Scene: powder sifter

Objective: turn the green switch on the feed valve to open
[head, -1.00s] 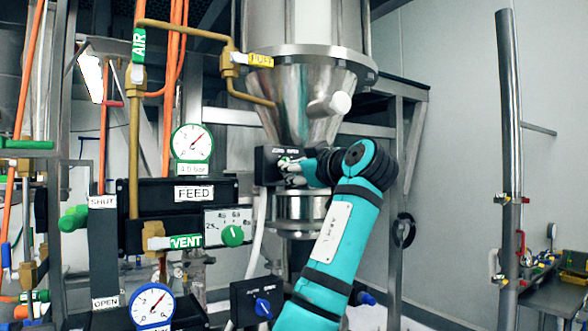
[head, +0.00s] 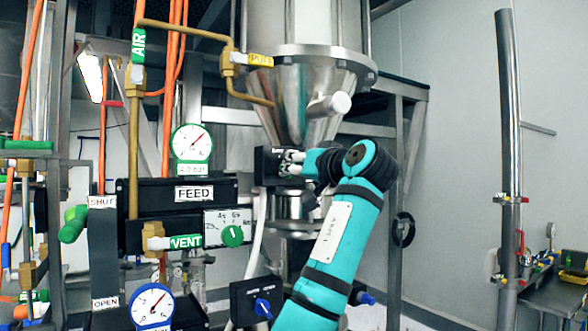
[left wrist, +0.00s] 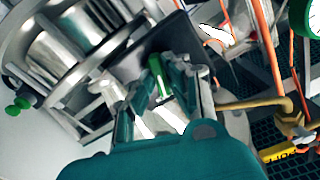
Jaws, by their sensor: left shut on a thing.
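A black switch box (head: 267,165) stands in front of the steel cone, with a small label too blurred to read. A green handle (head: 72,225) sits beside the SHUT label, left of the black FEED panel (head: 150,192). My right gripper is not in view.
A second black box with a blue knob (head: 263,307) is below, close to my arm. The steel cone (head: 305,110) rises just behind my gripper. A brass pipe (head: 250,97) runs near it. Free floor lies to the right, before a steel post (head: 512,150).

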